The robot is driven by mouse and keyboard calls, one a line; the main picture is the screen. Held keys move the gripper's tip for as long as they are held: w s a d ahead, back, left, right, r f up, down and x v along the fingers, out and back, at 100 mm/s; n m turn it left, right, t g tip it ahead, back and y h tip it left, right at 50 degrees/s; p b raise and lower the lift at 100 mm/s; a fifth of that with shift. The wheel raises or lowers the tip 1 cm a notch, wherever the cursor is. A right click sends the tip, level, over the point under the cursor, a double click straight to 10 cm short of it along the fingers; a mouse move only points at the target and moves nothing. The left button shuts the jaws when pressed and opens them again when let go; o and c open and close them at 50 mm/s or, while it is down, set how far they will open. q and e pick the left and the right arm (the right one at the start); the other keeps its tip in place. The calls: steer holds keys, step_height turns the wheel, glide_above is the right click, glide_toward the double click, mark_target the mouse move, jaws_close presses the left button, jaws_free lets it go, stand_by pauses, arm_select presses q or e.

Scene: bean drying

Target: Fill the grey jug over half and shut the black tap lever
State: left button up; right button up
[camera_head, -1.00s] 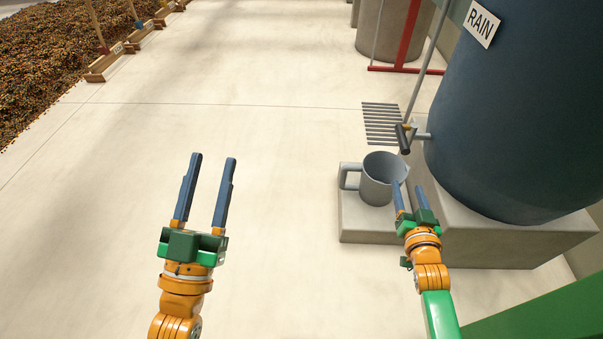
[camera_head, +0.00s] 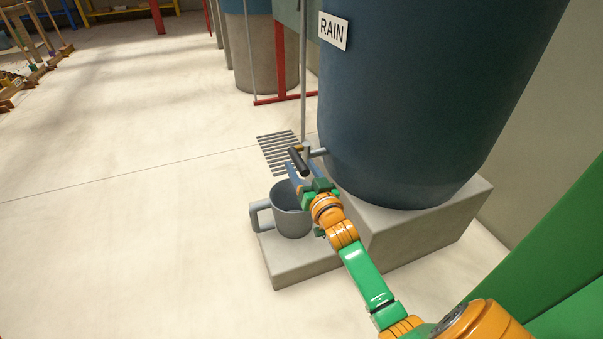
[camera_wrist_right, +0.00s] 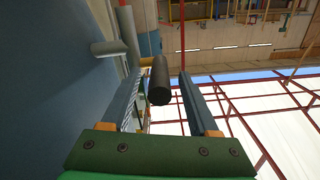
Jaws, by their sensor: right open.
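The grey jug (camera_head: 290,222) stands upright on the low concrete step, its handle to the left. Its inside is partly hidden, so I cannot tell its water level. The black tap lever (camera_head: 298,160) is above the jug, at the tap (camera_head: 317,152) on the dark blue barrel (camera_head: 400,110). My right gripper (camera_head: 302,176) is open, just below the lever and above the jug's right rim. In the right wrist view the lever's round black end (camera_wrist_right: 159,80) shows between the two open fingers; I cannot tell whether they touch it. My left gripper is out of view.
The barrel with its RAIN sign (camera_head: 333,31) stands on a concrete block (camera_head: 425,225). A floor grate (camera_head: 277,152) lies behind the jug. A red stand (camera_head: 281,80) and another tank (camera_head: 262,50) are farther back.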

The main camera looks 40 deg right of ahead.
steer(key=shift+w, duration=0.15)
jaws_close()
stand_by(1.4)
